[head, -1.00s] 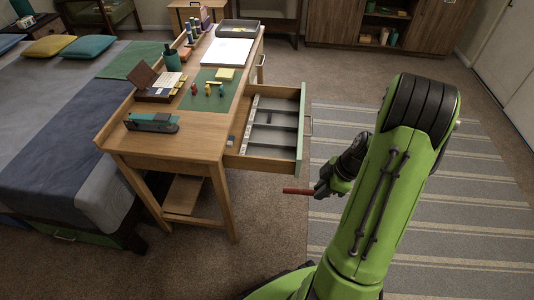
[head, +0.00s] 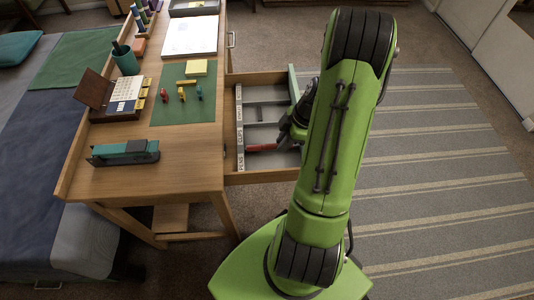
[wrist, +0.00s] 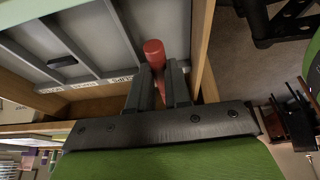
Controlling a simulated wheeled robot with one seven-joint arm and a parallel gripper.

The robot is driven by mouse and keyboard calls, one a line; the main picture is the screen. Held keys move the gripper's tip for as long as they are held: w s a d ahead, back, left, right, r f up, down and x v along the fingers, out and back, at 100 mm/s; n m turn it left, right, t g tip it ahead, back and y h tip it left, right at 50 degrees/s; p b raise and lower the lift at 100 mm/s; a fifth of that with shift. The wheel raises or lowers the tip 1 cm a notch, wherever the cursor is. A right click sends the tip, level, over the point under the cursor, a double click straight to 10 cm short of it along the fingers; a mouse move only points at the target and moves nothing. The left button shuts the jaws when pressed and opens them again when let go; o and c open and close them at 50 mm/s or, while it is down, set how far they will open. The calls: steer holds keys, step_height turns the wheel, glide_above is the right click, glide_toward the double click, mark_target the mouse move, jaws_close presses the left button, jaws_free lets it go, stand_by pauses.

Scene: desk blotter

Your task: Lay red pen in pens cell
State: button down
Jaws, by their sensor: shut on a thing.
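The red pen (head: 261,147) is held in my gripper (head: 281,145), which is shut on it. In the wrist view the red pen (wrist: 154,53) stands out between the two fingers (wrist: 160,82). The drawer (head: 262,177) is open, with grey cells and white labels along its left side. The pens cell (head: 256,161) is the nearest one, by the drawer's near wooden wall. The pen is at this cell in the head view; I cannot tell whether it touches the floor. My arm hides the drawer's right part.
Grey dividers split the drawer; a small dark thing (wrist: 62,62) lies in another cell. The desk (head: 185,178) holds a teal stapler (head: 125,153), a green blotter (head: 185,100) and a pen cup (head: 126,62). Striped rug (head: 430,180) lies open at right.

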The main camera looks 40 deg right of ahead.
mark_target(278, 164)
step_height(278, 164, down, 9)
steer(key=b, duration=0.3)
steer(key=shift+s+f, duration=0.15)
steer(key=shift+f, duration=0.05)
steer(key=shift+r, duration=0.1)
steer(key=c, duration=1.1)
jaws_free()
